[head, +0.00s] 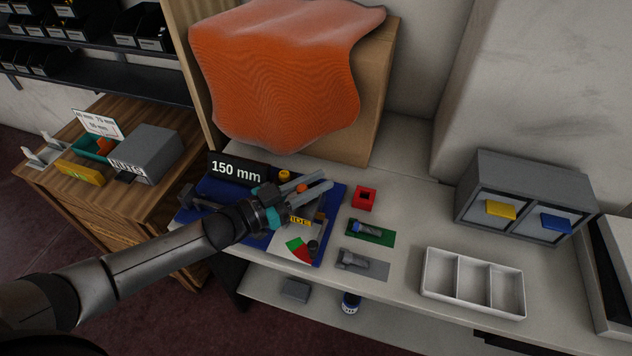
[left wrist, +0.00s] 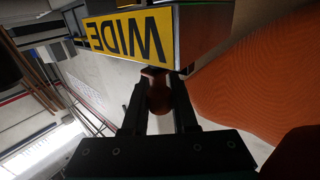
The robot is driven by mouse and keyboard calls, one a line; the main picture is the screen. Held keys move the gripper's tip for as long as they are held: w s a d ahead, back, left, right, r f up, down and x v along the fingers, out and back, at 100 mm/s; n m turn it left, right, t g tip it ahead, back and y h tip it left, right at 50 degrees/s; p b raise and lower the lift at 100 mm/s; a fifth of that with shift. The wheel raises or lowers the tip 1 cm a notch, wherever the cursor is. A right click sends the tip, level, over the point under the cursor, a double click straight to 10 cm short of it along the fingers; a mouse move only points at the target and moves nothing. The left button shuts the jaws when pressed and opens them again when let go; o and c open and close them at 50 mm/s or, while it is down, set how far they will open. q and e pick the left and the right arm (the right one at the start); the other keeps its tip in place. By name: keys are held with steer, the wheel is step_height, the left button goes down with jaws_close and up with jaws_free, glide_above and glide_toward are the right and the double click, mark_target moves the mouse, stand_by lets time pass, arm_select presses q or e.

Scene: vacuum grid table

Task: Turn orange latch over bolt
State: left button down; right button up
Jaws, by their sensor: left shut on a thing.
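My left gripper (head: 318,182) reaches in over the blue board (head: 334,228) on the table, its fingers pointing right. A small orange knob (head: 302,188) shows between its fingers. In the left wrist view the fingers stand on both sides of this round knob (left wrist: 157,92), which looks dark orange, and are shut on it. The knob sits right beside a block with a yellow "WIDE" label (left wrist: 128,38). The arm and fingers hide much of the board, and I cannot make out the bolt or the rest of the latch. My right gripper is not in view.
A black "150 mm" sign (head: 237,171) stands behind the gripper. A red block (head: 364,198), a green mat (head: 384,239) and a grey mat (head: 378,271) lie to its right. A white divided tray (head: 436,288) and grey drawers (head: 535,180) stand further right. An orange cloth (head: 285,75) drapes a box behind.

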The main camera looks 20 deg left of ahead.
arm_select(q)
steer(key=c, duration=0.7)
jaws_free()
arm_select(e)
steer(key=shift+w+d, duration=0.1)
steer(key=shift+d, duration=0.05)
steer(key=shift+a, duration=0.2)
arm_select(q)
steer(key=shift+s+a, duration=0.35)
steer(key=p+v, duration=0.2)
steer(key=v, duration=1.2)
steer(key=shift+s+a, duration=0.1)
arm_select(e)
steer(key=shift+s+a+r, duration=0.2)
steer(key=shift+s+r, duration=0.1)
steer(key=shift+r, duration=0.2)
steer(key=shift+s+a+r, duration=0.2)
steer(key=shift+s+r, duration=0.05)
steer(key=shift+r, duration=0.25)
